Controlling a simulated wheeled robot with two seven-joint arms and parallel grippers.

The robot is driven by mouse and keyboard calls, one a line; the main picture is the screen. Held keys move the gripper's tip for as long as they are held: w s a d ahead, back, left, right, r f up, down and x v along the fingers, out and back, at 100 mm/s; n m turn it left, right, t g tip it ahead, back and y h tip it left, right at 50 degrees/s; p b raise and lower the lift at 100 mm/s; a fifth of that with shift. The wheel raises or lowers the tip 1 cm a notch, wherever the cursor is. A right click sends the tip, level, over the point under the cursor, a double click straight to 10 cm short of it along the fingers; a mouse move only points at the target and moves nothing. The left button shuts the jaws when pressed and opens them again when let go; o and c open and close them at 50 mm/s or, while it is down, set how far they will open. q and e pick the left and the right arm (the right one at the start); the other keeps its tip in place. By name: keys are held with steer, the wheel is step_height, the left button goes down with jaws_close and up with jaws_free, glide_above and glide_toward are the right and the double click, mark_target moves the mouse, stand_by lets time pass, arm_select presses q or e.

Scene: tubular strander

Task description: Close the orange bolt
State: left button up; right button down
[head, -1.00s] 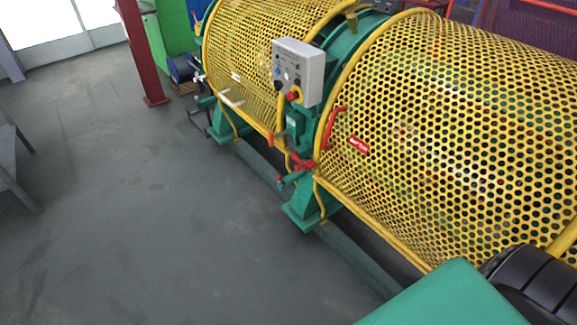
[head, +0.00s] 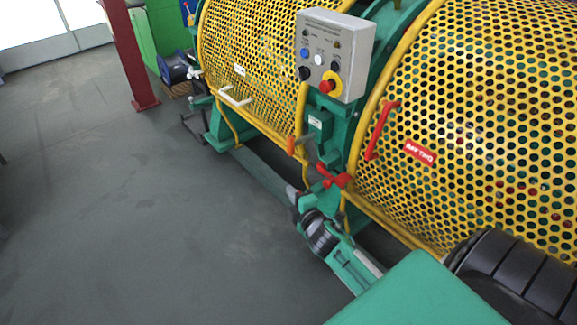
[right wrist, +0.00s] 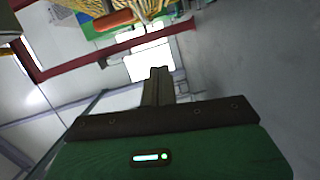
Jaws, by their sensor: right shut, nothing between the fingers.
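The orange bolt (head: 291,145) is a small orange handle at the lower edge of the left yellow perforated guard (head: 262,50), beside the green machine frame. In the right wrist view an orange handle that looks like it (right wrist: 113,20) lies at the top, beyond the fingers. My right gripper (head: 292,190) is below the bolt in the head view, apart from it in the picture. Its fingers (right wrist: 157,72) are shut and empty in the right wrist view. My left gripper is out of view.
A red clamp handle (head: 335,178) sits close to the right of my right gripper. A grey control box (head: 335,52) with a red stop button is above. A red handle (head: 382,130) is on the right guard. The floor (head: 130,220) at left is clear.

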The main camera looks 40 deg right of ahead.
mark_target(289, 155)
step_height(289, 155, up, 5)
steer(key=n+t, duration=0.1)
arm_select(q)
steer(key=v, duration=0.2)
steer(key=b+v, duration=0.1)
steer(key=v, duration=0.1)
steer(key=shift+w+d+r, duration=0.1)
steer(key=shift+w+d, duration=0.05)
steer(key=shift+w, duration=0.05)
arm_select(e)
steer(key=w+d, duration=0.2)
steer(key=w, duration=0.1)
steer(key=w+d, duration=0.1)
steer(key=w, duration=0.3)
steer(key=w+d, duration=0.2)
steer(key=w, duration=0.1)
steer(key=shift+w+d, duration=0.15)
steer(key=shift+d, duration=0.2)
